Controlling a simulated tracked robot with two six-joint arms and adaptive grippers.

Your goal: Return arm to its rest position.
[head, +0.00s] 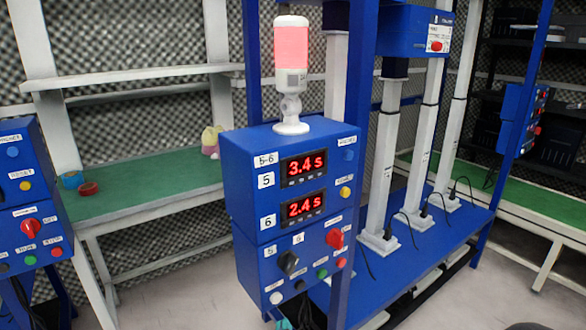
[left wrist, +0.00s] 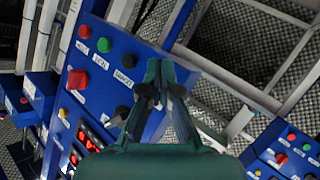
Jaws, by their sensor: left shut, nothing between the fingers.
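My left gripper (left wrist: 163,80) shows in the left wrist view with its dark teal fingers together and nothing between them. It is in front of the blue control box (left wrist: 95,62), close to its face. Whether it touches the box I cannot tell. In the head view only a small teal part of my left gripper (head: 284,324) shows at the bottom edge, below the blue control box (head: 253,205). The rest of that arm is out of frame. My right gripper is not in view.
The box has red displays (head: 303,168) reading 3.4 s and 2.4 s, a red knob (head: 335,238), several buttons, and a pink-lit lamp (head: 291,55) on top. A second blue box (head: 30,200) stands left. A green-topped bench (head: 140,190) is behind. White columns (head: 385,185) stand right.

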